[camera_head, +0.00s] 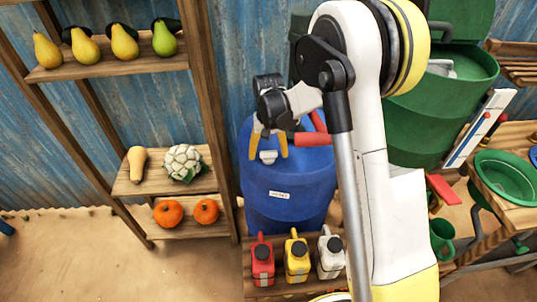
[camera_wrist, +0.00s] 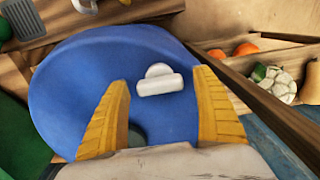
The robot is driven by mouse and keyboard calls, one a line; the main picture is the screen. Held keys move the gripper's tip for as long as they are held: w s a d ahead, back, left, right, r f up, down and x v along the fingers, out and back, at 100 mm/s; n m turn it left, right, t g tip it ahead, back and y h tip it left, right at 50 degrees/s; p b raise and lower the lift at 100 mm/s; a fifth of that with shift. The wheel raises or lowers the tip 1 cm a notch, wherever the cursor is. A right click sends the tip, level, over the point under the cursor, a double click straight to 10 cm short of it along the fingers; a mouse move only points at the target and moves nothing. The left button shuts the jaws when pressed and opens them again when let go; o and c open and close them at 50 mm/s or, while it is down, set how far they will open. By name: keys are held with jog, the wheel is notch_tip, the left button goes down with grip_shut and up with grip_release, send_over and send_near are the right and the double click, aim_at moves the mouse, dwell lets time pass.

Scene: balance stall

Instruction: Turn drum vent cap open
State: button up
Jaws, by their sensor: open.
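A blue drum (camera_head: 290,190) stands upright behind a low bench, with a small white label on its side. The white vent cap (camera_head: 268,157) sits on the drum's top near its front left. In the wrist view, the drum top (camera_wrist: 75,90) fills the middle and the cap (camera_wrist: 160,80) shows as a white piece with a raised tab. My gripper (camera_head: 268,150) is above the drum with its yellow fingers apart. In the wrist view, my gripper (camera_wrist: 165,85) has the cap between and a little beyond its fingertips. I cannot tell whether a finger touches it.
Red, yellow and white jugs (camera_head: 297,257) stand on the bench before the drum. A wooden shelf (camera_head: 105,66) with pears, squash, cauliflower and pumpkins is at left. A large green barrel (camera_head: 430,115) stands at right. A red bar (camera_head: 313,138) shows on the drum beside my gripper.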

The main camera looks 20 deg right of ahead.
jog(key=shift+c, duration=0.2)
jog(key=c, duration=1.1)
jog(key=shift+n, duration=0.3)
jog(key=n, duration=0.8)
jog(key=shift+n, duration=0.4)
jog(key=n, duration=0.4)
jog(key=shift+n, duration=2.2)
